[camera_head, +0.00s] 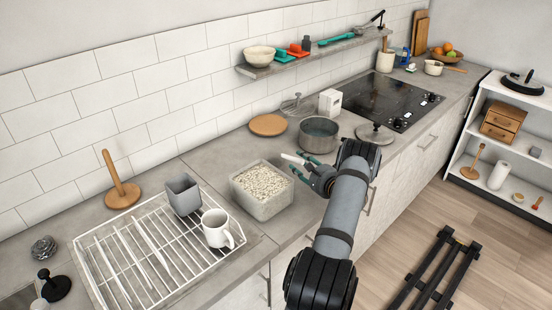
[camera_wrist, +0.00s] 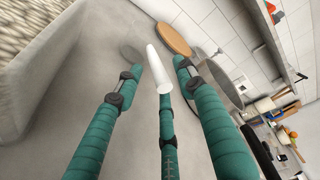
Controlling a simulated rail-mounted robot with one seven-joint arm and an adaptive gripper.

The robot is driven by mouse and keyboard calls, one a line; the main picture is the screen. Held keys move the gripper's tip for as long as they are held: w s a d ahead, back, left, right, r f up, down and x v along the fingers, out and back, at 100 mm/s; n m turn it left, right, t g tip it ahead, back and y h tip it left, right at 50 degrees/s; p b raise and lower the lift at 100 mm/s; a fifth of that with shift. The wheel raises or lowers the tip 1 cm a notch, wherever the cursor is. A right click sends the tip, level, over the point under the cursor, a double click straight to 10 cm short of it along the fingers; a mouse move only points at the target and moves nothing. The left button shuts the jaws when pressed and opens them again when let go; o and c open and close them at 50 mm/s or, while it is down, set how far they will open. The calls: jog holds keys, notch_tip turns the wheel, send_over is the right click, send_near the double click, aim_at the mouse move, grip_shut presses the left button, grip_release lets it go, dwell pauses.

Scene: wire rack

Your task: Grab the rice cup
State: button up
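A grey square cup (camera_head: 183,194) stands on the wire dish rack, and a white mug (camera_head: 217,229) stands in front of it. I cannot tell which is the rice cup. An open grey container of rice (camera_head: 262,182) stands on the counter; its side also shows at the left of the wrist view (camera_wrist: 50,70). My gripper (camera_head: 300,168) is just right of this container, above the counter. In the wrist view its teal fingers (camera_wrist: 160,72) are spread, with space between the outer tips. A slim white piece (camera_wrist: 156,68) shows between them, apart from the outer tips; whether it is held is unclear.
A metal pot (camera_head: 318,135) and a round wooden board (camera_head: 268,125) stand behind my gripper. A wall shelf (camera_head: 262,71) hangs above. The counter around my gripper is mostly clear.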

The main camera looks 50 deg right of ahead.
jog(key=shift+w, duration=0.1)
jog(key=shift+c, duration=1.2)
jog(key=c, duration=0.7)
grip_shut()
